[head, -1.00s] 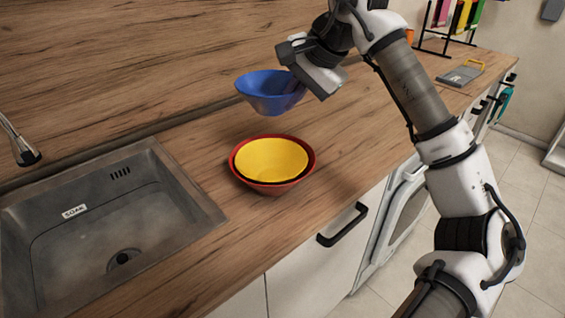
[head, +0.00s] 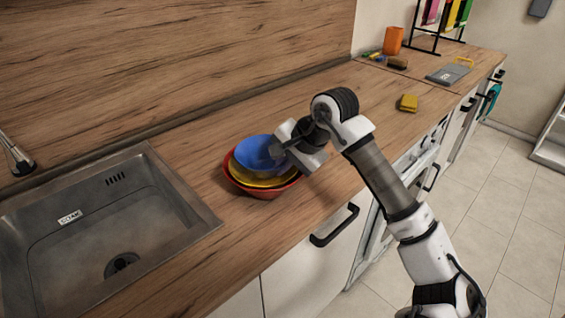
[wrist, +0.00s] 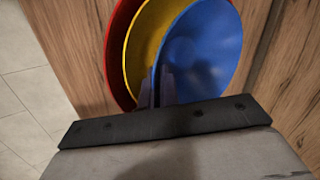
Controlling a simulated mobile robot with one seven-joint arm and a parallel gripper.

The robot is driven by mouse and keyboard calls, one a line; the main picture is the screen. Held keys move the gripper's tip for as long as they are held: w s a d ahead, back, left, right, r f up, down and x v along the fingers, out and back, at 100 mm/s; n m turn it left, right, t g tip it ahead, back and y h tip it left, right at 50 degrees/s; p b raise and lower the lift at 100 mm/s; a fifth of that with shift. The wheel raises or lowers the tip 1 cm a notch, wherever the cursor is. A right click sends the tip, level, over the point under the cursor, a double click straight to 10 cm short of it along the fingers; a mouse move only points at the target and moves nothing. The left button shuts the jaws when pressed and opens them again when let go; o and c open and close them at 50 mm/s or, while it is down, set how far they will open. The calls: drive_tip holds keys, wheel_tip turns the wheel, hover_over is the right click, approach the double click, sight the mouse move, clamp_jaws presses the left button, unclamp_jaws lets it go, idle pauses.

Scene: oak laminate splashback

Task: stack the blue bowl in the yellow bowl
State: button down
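The blue bowl (head: 256,153) sits low inside the yellow bowl (head: 246,178), which lies in a red bowl (head: 265,193) on the counter. In the wrist view the blue bowl (wrist: 205,50) is offset to the right, with the yellow bowl (wrist: 140,45) and the red bowl (wrist: 115,50) showing on the left. My gripper (head: 281,156) is at the blue bowl's right side in the head view. Its fingers (wrist: 159,85) are close together on the blue bowl's rim. Whether the blue bowl rests fully on the yellow one is hidden.
A sink (head: 110,230) is left of the bowls. A yellow sponge (head: 408,103), an orange cup (head: 392,41) and a grey board (head: 448,74) are farther right on the counter. The counter (head: 340,100) behind the bowls is clear.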

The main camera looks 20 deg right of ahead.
drive_tip(key=shift+f+b, duration=0.25)
drive_tip(key=shift+b, duration=0.25)
drive_tip(key=shift+f+b, duration=0.35)
drive_tip(key=shift+b, duration=0.25)
drive_tip(key=c, duration=1.9)
unclamp_jaws()
drive_tip(key=shift+c, duration=0.2)
drive_tip(key=shift+r, duration=0.2)
